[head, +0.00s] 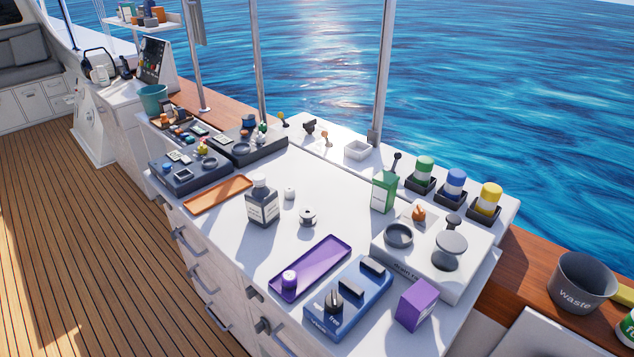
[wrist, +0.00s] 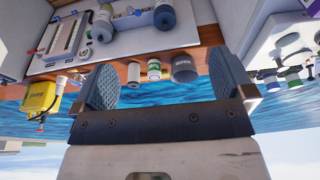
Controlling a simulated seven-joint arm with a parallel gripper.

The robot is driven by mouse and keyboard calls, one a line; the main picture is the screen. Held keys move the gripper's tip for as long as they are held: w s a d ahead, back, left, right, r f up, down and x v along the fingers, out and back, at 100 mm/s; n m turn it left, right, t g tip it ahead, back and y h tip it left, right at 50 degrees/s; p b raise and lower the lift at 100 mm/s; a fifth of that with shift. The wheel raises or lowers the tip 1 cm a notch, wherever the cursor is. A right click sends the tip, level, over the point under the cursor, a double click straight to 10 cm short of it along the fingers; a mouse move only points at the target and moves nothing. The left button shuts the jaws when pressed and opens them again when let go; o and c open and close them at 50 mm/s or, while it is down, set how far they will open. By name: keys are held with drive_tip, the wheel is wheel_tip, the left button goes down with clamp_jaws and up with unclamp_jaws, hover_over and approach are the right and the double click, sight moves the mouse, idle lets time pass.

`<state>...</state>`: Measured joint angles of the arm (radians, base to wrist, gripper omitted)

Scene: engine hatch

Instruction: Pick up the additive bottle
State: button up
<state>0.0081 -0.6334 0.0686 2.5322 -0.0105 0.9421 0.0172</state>
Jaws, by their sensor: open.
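A dark bottle with a white label and pale cap (head: 262,204) stands upright on the white counter in the head view. I cannot read either label well enough to tell which is the additive bottle. My gripper (wrist: 163,65) shows only in the wrist view, with its two fingers wide apart and nothing held between them. The wrist view looks upside down; neither of these two bottles is clearly recognisable there.
An orange tray (head: 218,194) and a purple tray (head: 311,268) flank the dark bottle. A blue block (head: 348,307), a purple box (head: 416,304) and a white drain unit (head: 440,262) crowd the near right. Capped filters (head: 455,185) line the back. A waste bin (head: 583,283) stands at right.

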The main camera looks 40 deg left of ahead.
idle(0.7)
drive_tip(key=w+a+r+n+t, duration=0.1)
drive_tip(key=w+a+n+t, duration=0.1)
drive_tip(key=w+a, duration=0.6)
drive_tip(key=w+a+r+n+t, duration=0.1)
drive_tip(key=w+a+n+t, duration=0.2)
drive_tip(key=w, duration=0.9)
drive_tip(key=w+a+f+n+t+y, duration=0.1)
drive_tip(key=w+a+n+y, duration=0.2)
drive_tip(key=a, duration=0.9)
drive_tip(key=w+a+f+n+y, duration=0.1)
drive_tip(key=w+a+y, duration=0.3)
drive_tip(key=a, duration=0.7)
drive_tip(key=n+g+y, duration=0.6)
drive_tip(key=n, duration=0.2)
hover_over(267, 193)
drive_tip(key=w+d, duration=1)
drive_tip(key=d, duration=0.3)
wheel_tip(267, 193, down, 9)
drive_tip(key=s+a+f+n+g, duration=0.1)
drive_tip(key=s+a, duration=0.1)
drive_tip(key=s, duration=0.1)
drive_tip(key=s+a+f+n+g, duration=0.1)
drive_tip(key=s+a+f+g, duration=0.1)
drive_tip(key=s+a, duration=0.1)
drive_tip(key=s+a+f+n+g, duration=0.1)
drive_tip(key=s+a+g, duration=0.1)
drive_tip(key=s+a, duration=0.1)
drive_tip(key=shift+a+f+y, duration=0.2)
drive_tip(key=shift+y, duration=0.1)
